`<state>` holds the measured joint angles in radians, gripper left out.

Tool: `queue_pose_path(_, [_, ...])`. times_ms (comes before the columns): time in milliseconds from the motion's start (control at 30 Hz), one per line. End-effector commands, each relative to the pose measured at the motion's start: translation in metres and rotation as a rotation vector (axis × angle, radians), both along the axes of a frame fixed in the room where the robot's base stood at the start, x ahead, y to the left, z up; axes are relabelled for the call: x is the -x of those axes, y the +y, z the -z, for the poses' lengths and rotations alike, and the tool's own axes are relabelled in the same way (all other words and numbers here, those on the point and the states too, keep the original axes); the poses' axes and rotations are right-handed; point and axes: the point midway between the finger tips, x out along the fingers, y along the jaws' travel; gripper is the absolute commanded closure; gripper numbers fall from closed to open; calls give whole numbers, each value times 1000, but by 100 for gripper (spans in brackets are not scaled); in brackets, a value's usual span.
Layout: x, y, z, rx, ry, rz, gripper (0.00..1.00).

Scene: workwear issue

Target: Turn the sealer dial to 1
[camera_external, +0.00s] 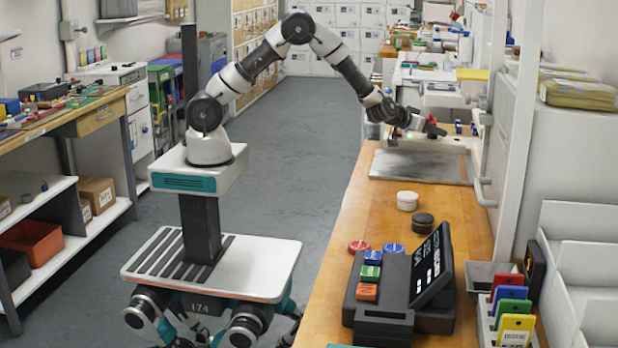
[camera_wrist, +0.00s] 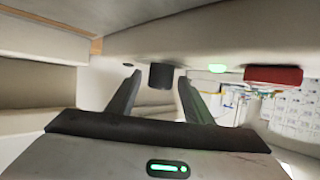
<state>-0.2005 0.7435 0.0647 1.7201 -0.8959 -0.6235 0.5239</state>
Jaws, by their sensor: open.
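The sealer dial (camera_wrist: 162,77) is a small dark cylindrical knob on the pale sealer body (camera_wrist: 200,42) in the wrist view. My gripper (camera_wrist: 159,80) is open, with one finger on each side of the dial; I cannot tell whether either finger touches it. A lit green lamp (camera_wrist: 217,68) and a red switch (camera_wrist: 274,75) sit to the right of the dial. No number or pointer on the dial is readable. In the external view my gripper (camera_external: 414,126) is at the far end of the bench beside the pale sealer; the dial cannot be made out there.
A grey plate (camera_external: 420,166) lies on the wooden bench (camera_external: 385,205) in front of the sealer. Nearer are a white round tub (camera_external: 407,200), a dark one (camera_external: 423,223), coloured discs and a black terminal (camera_external: 432,265). White uprights line the right side.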

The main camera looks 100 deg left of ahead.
Motion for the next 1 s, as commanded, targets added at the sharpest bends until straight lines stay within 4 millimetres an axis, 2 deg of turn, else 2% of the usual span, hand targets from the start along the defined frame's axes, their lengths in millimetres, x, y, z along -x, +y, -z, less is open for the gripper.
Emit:
queue_pose_path(267, [-1, 1, 1, 0, 1, 0, 53])
queue_pose_path(533, [-1, 1, 1, -1, 1, 0, 95])
queue_pose_path(767, [-2, 0, -2, 0, 0, -17, 95])
queue_pose_path(1000, [-2, -1, -7, -1, 4, -123, 95])
